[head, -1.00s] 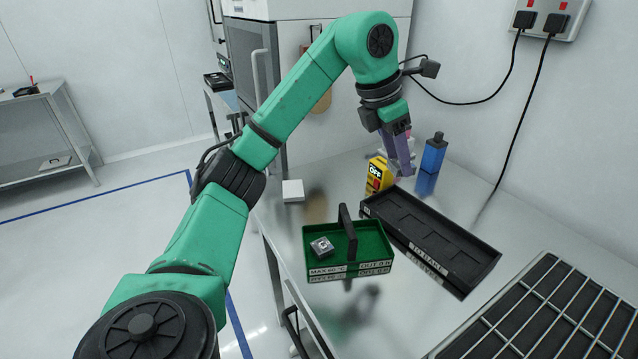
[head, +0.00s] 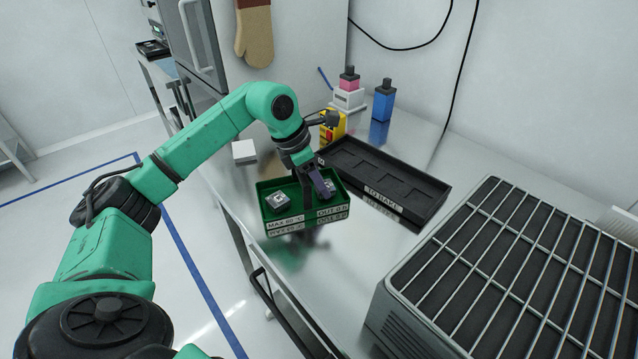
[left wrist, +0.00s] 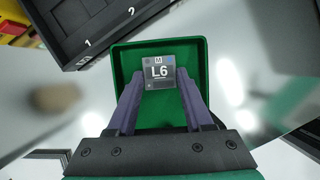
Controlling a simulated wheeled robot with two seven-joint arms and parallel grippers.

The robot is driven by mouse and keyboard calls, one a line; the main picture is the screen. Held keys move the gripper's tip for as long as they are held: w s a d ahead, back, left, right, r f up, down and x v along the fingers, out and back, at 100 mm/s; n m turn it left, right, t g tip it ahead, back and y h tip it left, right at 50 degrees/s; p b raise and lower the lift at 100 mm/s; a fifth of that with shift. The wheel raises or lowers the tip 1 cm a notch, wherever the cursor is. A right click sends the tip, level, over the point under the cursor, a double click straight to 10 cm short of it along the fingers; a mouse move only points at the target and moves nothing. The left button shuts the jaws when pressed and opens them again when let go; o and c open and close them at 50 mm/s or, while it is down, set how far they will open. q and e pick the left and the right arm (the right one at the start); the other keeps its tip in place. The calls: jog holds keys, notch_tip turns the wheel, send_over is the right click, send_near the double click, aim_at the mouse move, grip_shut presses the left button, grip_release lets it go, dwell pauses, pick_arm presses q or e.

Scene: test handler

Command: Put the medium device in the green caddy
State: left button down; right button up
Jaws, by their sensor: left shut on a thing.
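The green caddy (head: 263,205) stands on the steel bench in the head view. A small grey device (head: 278,201) lies in its left part. My left gripper (head: 327,188) reaches down into its right part, beside the dark handle. It is shut on the medium device (left wrist: 160,72), a grey square block marked "M" and "L6". The device sits between the fingers inside the caddy outline in the left wrist view; whether it touches the floor I cannot tell. My right gripper is not in view.
A black "TO BAKE" tray (head: 430,190) lies behind and right of the caddy, its visible slots empty. A yellow object (head: 336,124), a blue bottle (head: 383,101) and a pink-topped bottle (head: 349,80) stand behind. A large slatted unit (head: 500,270) fills the right front.

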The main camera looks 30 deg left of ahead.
pick_arm(q)
jog(key=shift+f, duration=0.4)
jog(key=shift+c, duration=1.5)
grip_release()
jog(key=shift+r, duration=0.3)
jog(key=v, duration=1.1)
jog(key=shift+r, duration=0.1)
jog(key=shift+s+a+r, duration=0.15)
jog(key=shift+r, duration=0.05)
